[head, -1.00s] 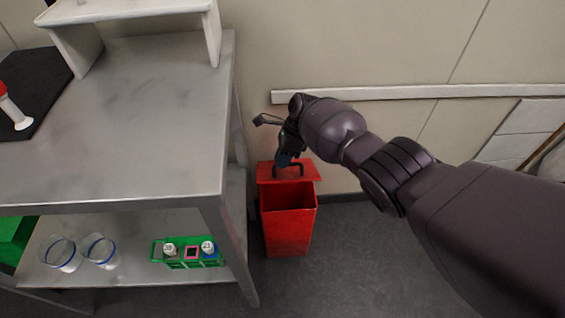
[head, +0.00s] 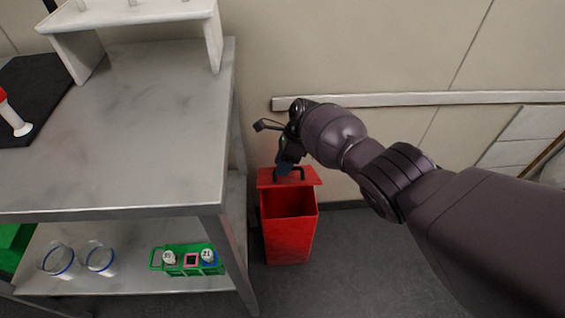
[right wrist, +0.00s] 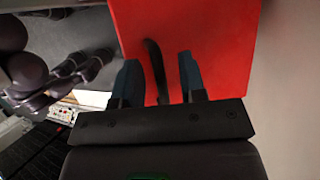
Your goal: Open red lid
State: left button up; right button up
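A red bin (head: 289,238) stands on the floor between the metal bench and the wall. Its red lid (head: 312,178) is raised at the back, and the bin's dark inside shows. The lid has a dark handle (head: 299,170). My right gripper (head: 284,167) is at the lid's handle. In the right wrist view, the red lid (right wrist: 218,45) fills the upper middle, and the black handle (right wrist: 156,68) lies between the two blue-grey fingers of my right gripper (right wrist: 160,72). The fingers are apart, with gaps on both sides of the handle. My left gripper is not in view.
The metal bench (head: 150,130) stands left of the bin, its leg close beside it. Its lower shelf holds a green rack (head: 188,258) and clear beakers (head: 100,258). A pale wall rail (head: 430,99) runs behind my arm. Floor right of the bin is clear.

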jog(key=shift+r, duration=0.15)
jog(key=shift+w+d+r, duration=0.1)
jog(key=shift+r, duration=0.15)
pick_arm(q)
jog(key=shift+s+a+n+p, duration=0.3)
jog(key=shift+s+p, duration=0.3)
jog(key=shift+p, duration=0.4)
pick_arm(e)
jog(key=v, duration=1)
jog(key=shift+c, duration=0.5)
